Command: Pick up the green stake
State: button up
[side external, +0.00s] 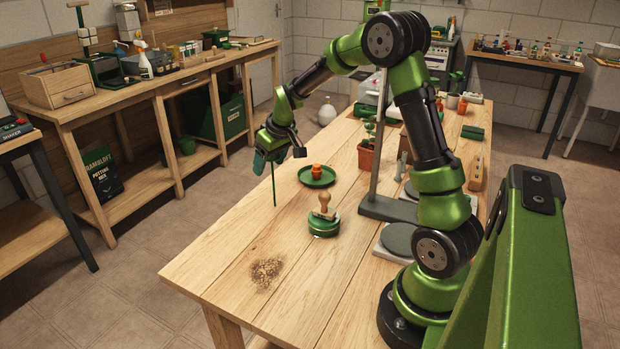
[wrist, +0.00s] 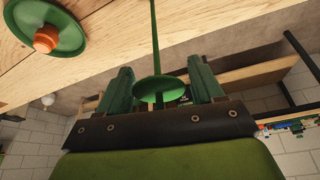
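The thin green stake (side external: 274,188) points straight down below my gripper, over the near left part of the table, and no stand or holder shows under it. In the wrist view its shaft (wrist: 155,40) runs up out of the frame from a green disc (wrist: 159,89). My gripper (side external: 268,158) is tilted downward. In the wrist view its dark green fingers (wrist: 160,76) stand apart on both sides of the disc, close to its edges, so they seem to hold the stake there. The exact contact is hard to see.
A green saucer (side external: 330,180) with a small orange pot (side external: 316,171) lies right of the stake. A wooden-handled green stamp (side external: 324,225), a potted seedling (side external: 367,158) and a grey stand (side external: 388,208) are farther right. The table front is clear except for a soil patch (side external: 266,272).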

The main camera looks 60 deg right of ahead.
jog(key=c, duration=0.8)
jog(key=shift+o, duration=0.2)
